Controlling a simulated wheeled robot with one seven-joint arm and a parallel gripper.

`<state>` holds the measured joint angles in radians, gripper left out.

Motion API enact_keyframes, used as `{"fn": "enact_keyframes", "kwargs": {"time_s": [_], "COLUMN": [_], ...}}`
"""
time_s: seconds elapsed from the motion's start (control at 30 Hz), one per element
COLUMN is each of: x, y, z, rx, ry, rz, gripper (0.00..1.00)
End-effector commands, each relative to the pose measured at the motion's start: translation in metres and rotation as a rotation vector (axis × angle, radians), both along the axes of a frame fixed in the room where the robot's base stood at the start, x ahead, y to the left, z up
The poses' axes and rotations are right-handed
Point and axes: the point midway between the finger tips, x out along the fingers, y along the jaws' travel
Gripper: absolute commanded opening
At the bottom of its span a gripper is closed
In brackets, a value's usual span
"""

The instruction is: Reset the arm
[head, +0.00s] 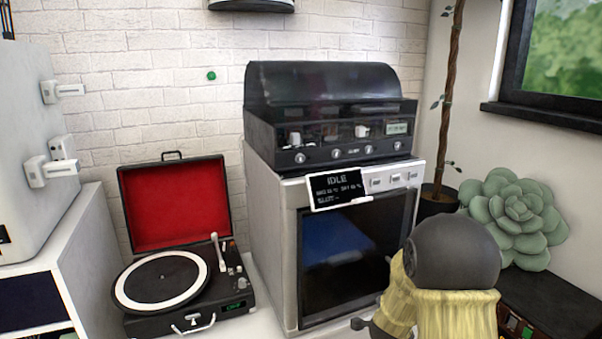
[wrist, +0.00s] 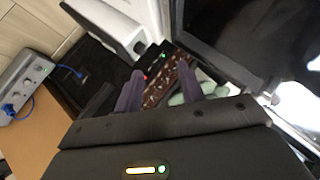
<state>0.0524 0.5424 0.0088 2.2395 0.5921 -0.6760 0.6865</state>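My gripper (wrist: 160,80) shows in the wrist view with its two dark purple fingers apart. I see nothing held between them. A brown strip with light dots (wrist: 166,88) lies beyond the fingers, with pale green shapes beside it. In the head view, a rounded dark joint with a yellow knitted sleeve, which looks like part of my arm, stands at the lower right in front of the 3D printer (head: 350,262). I cannot make out the fingers clearly in the head view.
An open turntable (head: 165,285) stands left of the printer. A white shelf unit (head: 88,245) is at the left. A green succulent (head: 516,215) and a potted stem (head: 438,205) are at the right. A grey socket box with a blue plug (wrist: 22,82) shows in the wrist view.

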Motion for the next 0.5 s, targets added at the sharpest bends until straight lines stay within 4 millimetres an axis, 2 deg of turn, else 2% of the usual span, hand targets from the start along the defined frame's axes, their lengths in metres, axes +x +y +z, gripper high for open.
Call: {"fn": "enact_keyframes", "kwargs": {"time_s": [0.03,0.17,0.3,0.5], "x": [-0.010,-0.046,-0.097,-0.169], "y": [0.014,0.048,0.077,0.095], "z": [0.016,0.035,0.053,0.070], "rx": [-0.014,-0.070,-0.154,-0.269], "ry": [0.058,0.235,0.419,0.634], "rz": [0.089,0.343,0.618,0.935], "gripper": [0.39,0.39,0.39,0.39]}}
